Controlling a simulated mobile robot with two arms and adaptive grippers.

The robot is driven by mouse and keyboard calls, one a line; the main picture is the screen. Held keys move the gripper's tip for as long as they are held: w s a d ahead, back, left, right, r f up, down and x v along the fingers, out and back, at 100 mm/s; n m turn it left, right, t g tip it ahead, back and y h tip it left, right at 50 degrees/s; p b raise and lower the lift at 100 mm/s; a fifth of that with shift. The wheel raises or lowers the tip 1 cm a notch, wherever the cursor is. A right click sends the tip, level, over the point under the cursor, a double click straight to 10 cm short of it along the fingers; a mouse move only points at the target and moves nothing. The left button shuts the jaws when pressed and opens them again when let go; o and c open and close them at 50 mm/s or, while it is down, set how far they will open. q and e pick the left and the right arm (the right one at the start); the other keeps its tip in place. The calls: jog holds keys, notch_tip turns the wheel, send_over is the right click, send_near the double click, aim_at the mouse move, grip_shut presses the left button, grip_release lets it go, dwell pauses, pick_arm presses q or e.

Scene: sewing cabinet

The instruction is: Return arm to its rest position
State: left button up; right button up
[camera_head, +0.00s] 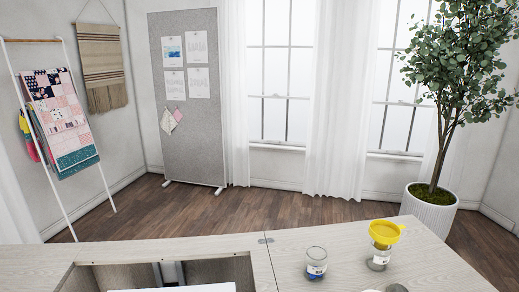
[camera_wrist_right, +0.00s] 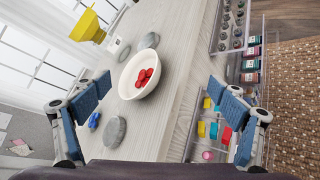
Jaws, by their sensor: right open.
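My right gripper (camera_wrist_right: 158,92) is open and empty in the right wrist view, its two blue-padded fingers wide apart. It hangs above the pale wooden cabinet top (camera_wrist_right: 165,105). A white bowl (camera_wrist_right: 130,84) with red pieces in it shows between and beyond the fingers, apart from them. The cabinet top also shows in the head view (camera_head: 345,240), without either gripper in sight. My left gripper is in neither view.
A glass jar with blue contents (camera_head: 316,262) stands near a jar topped by a yellow funnel (camera_head: 384,230). Grey round lids (camera_wrist_right: 115,130) lie near the bowl. Open drawers (camera_wrist_right: 237,45) with spools and colored items line the right. A cabinet opening (camera_head: 200,270) is at front left.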

jog(key=s+a+f+m+g+y, duration=0.2)
jog(key=s+a+f+m+y, duration=0.1)
jog(key=s+m, duration=0.35)
jog(key=s+a+f+m+g+y, duration=0.3)
jog(key=s+m, duration=0.2)
jog(key=s, duration=0.3)
jog(key=s+a+f+m+g+y, duration=0.2)
jog(key=s+a+f+m+y, duration=0.15)
jog(key=s+m, duration=0.3)
notch_tip(320, 180, down, 26)
jog(key=s+n+g, duration=0.1)
jog(key=s, duration=0.2)
jog(key=s+d+f+g+h, duration=0.1)
jog(key=s+d+f, duration=0.2)
jog(key=s+f, duration=1.2)
jog(key=shift+s+f+n, duration=0.25)
jog(key=shift+s+n, duration=0.05)
jog(key=shift+s, duration=0.5)
